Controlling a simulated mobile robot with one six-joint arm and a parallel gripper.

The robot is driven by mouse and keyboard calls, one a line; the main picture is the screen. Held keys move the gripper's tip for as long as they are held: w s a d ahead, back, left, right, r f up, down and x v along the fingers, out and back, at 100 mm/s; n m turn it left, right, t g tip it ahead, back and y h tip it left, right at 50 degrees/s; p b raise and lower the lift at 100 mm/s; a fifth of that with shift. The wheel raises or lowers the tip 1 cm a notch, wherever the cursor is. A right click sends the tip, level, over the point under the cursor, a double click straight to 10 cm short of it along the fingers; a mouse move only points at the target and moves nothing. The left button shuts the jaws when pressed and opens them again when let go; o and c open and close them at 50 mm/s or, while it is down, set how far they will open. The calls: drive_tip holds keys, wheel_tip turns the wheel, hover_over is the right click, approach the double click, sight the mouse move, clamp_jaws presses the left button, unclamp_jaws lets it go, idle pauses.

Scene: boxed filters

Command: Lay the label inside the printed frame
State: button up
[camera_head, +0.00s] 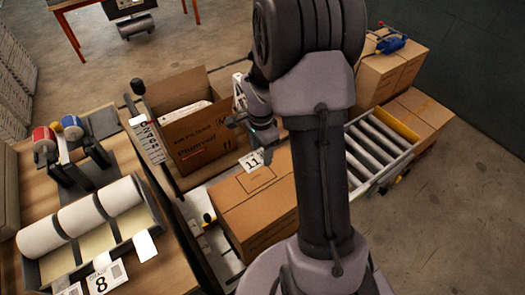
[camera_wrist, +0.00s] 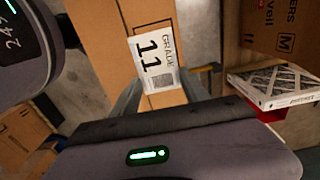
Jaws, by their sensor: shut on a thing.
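A white label printed "GRADE 11" (camera_wrist: 155,60) with a square code is held at its edge by my gripper, which is shut on it. In the head view the label (camera_head: 252,162) hangs out to the left of my gripper (camera_head: 266,156). A closed cardboard box (camera_head: 258,215) lies below, and the label overlaps its far edge in that view. The printed frame (camera_head: 258,178) is a thin dark outline on the box top, just nearer than the label. In the wrist view the label covers part of the box top (camera_wrist: 105,25). I cannot tell the height of the gap.
An open carton (camera_head: 195,135) with a white-edged filter stands behind the closed box. A roller conveyor (camera_head: 375,150) runs to the right, with more boxes (camera_head: 390,70) beyond. On the left bench are white rolls (camera_head: 90,220) and a label marked 8 (camera_head: 105,280).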

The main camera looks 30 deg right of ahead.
wheel_tip(320, 180, down, 8)
drive_tip(key=b, duration=0.6)
drive_tip(key=shift+r, duration=0.2)
drive_tip(key=o, duration=1.1)
drive_tip(key=shift+r, duration=0.1)
wheel_tip(320, 180, up, 9)
drive_tip(key=p, duration=0.6)
drive_tip(key=shift+r, duration=0.1)
